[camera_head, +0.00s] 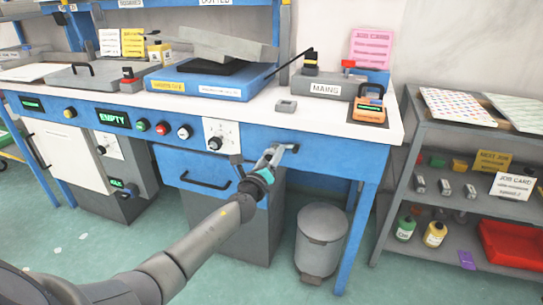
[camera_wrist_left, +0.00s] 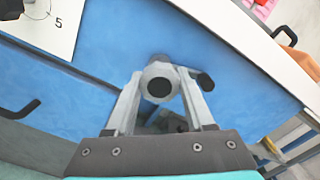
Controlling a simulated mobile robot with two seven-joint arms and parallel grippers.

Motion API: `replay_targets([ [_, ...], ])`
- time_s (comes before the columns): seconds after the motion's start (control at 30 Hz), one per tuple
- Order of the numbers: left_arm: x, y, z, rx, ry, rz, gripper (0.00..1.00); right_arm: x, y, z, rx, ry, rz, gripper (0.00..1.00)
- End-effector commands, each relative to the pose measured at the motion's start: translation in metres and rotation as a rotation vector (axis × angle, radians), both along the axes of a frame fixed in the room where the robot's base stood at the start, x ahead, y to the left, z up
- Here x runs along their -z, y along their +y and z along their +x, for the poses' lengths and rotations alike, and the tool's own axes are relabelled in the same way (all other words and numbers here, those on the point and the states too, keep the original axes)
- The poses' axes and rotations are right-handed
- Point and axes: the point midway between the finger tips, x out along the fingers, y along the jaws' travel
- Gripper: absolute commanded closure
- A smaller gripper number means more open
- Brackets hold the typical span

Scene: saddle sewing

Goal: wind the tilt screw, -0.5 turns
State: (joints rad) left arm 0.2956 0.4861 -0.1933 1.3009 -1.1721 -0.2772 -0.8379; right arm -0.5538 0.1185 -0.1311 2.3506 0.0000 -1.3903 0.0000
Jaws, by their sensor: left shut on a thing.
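The tilt screw (camera_wrist_left: 160,84) shows in the left wrist view as a grey round hub with a dark centre, standing out from the blue bench front. A short crank arm runs right from it to a dark knob (camera_wrist_left: 205,81). My left gripper (camera_wrist_left: 160,77) has one finger on each side of the hub and is shut on it. In the head view my left gripper (camera_head: 277,152) reaches the bench front below the worktop edge, with the screw's crank (camera_head: 291,148) just to its right. The fingers partly cover the hub there. My right gripper is not in view.
A drawer handle (camera_head: 205,181) and a dial panel (camera_head: 222,136) lie left of the screw on the bench front. A grey bin (camera_head: 321,240) stands on the floor below. A grey shelf cart (camera_head: 462,170) is at the right. The floor before the bench is clear.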

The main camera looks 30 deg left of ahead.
Motion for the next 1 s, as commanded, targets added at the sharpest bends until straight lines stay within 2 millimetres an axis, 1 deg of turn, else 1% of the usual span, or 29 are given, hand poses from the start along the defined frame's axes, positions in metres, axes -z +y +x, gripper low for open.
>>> replay_targets([
  [0.27, 0.002, 0.001, -0.001, 0.001, 0.067, 0.255, 1.0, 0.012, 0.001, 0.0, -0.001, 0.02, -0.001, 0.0],
  [0.37, 0.002, 0.001, -0.001, 0.001, 0.088, 0.342, 1.0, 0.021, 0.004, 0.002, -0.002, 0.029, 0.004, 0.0],
  [0.5, 0.002, 0.001, -0.001, 0.002, 0.113, 0.45, 1.0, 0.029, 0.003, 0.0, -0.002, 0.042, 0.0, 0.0],
  [0.8, 0.003, 0.001, -0.002, 0.003, 0.153, 0.613, 1.0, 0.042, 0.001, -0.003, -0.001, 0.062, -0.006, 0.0],
  [1.0, 0.004, 0.002, -0.002, 0.003, 0.165, 0.664, 1.0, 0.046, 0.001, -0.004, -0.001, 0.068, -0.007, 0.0],
])
